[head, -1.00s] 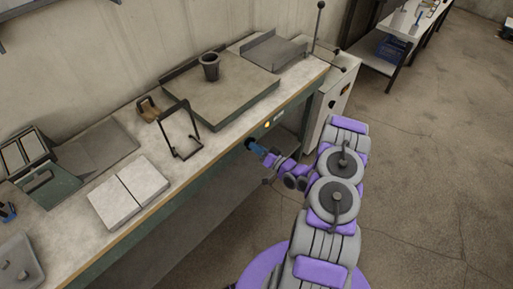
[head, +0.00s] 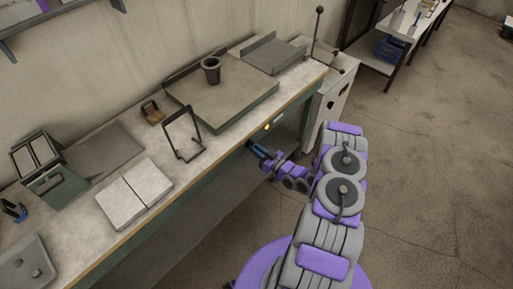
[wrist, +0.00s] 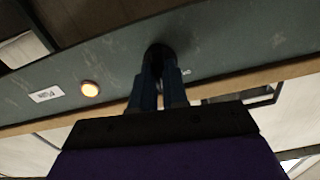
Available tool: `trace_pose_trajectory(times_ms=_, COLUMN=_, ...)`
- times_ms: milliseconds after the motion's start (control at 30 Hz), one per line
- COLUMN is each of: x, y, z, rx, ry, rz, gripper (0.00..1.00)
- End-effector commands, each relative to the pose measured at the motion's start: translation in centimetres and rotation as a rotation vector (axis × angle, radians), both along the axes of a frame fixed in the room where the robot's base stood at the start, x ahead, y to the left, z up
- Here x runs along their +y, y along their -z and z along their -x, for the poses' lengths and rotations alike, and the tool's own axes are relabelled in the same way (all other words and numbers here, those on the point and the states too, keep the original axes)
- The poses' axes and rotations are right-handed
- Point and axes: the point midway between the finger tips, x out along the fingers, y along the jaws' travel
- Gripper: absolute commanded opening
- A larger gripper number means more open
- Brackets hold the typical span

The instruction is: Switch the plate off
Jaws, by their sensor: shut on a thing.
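The plate (head: 215,108) is a large flat slab on the bench, with a dark cup-like pot (head: 211,68) standing on it. On the green front panel of the bench, a small lamp glows yellow-orange; it shows in the head view (head: 267,127) and in the wrist view (wrist: 90,89). My gripper (head: 251,147) is at this panel, left of the lamp in the head view. In the wrist view its blue fingers (wrist: 160,72) are closed on a dark round knob (wrist: 159,55) on the panel. The fingers hide much of the knob.
A wire stand (head: 183,135) and a small brown block (head: 151,112) stand left of the plate. Two pale slabs (head: 133,194) lie further left. A white label (wrist: 46,94) sits beside the lamp. A cabinet with a lever (head: 325,95) stands at the bench's right end.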

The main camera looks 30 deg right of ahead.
Motion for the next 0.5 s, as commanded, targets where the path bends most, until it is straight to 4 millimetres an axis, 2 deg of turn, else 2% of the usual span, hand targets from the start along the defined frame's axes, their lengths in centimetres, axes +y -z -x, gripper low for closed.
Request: trace_pose_trajectory(times_ms=500, x=-0.04, y=0.23, z=0.11, rx=-0.160, ry=0.002, rz=0.458, gripper=0.00)
